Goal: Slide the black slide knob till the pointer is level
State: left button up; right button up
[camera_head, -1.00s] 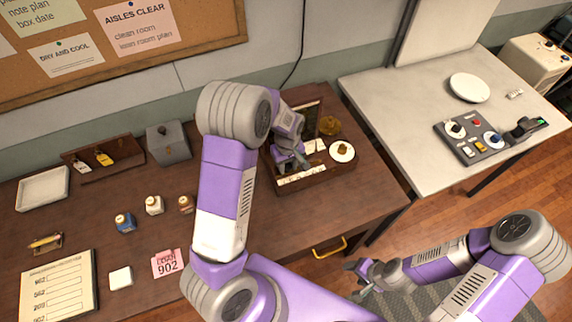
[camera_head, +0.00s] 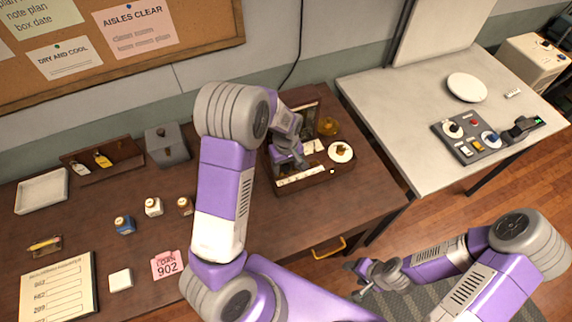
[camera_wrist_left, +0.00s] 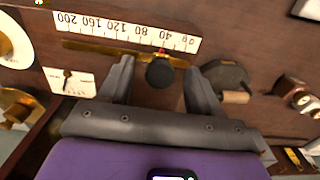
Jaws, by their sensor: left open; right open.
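The black slide knob (camera_wrist_left: 160,73) sits on a brass rail (camera_wrist_left: 100,50) beside a white number strip (camera_wrist_left: 130,30), which appears upside down in the left wrist view. A red mark on the rail is near the 40 end. My left gripper (camera_head: 288,163) is open, its two fingers apart on either side of the knob; contact is not clear. The small pointer (camera_wrist_left: 67,80) shows against a white card (camera_wrist_left: 82,85); its exact tilt is hard to read. The wooden scale box (camera_head: 315,181) is partly hidden by my left arm. My right gripper (camera_head: 366,280) is open and empty.
A brass pan (camera_wrist_left: 14,100) and a grey block with a wooden peg (camera_wrist_left: 236,97) flank the knob in the left wrist view. A control panel (camera_head: 490,140) is on the right table.

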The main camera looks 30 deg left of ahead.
pick_arm(q)
jog(key=shift+r+p, duration=2.35)
jog(key=shift+r, duration=0.95)
jog(key=shift+f, duration=0.1)
jog(key=shift+s, duration=0.1)
